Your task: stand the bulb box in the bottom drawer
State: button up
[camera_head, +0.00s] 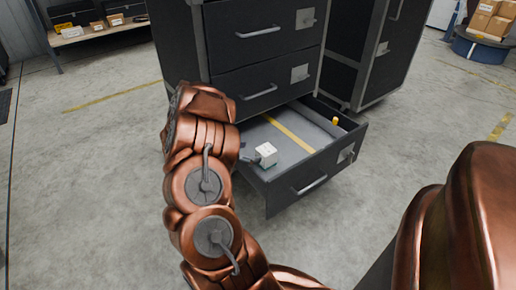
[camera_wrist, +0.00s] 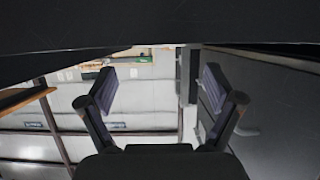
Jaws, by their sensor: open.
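The bulb box appears to be the small white box (camera_head: 266,154) inside the open bottom drawer (camera_head: 311,187), near its left front corner in the head view. It looks upright, with a small dark mark on its side. My arm hides part of the drawer's left side. My gripper (camera_wrist: 158,82) is open in the wrist view, its two fingers spread with nothing between them. The box is not recognizable in the wrist view.
A yellow strip (camera_head: 290,132) crosses the drawer floor, and a small yellow item (camera_head: 335,121) sits at the drawer's right. The upper drawers of the dark cabinet (camera_head: 260,35) are shut. A second dark cabinet (camera_head: 388,60) stands right. Concrete floor (camera_head: 100,190) is clear at left.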

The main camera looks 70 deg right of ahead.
jog(key=shift+p+v, duration=0.55)
jog(key=shift+v, duration=1.45)
jog(key=shift+w, duration=0.1)
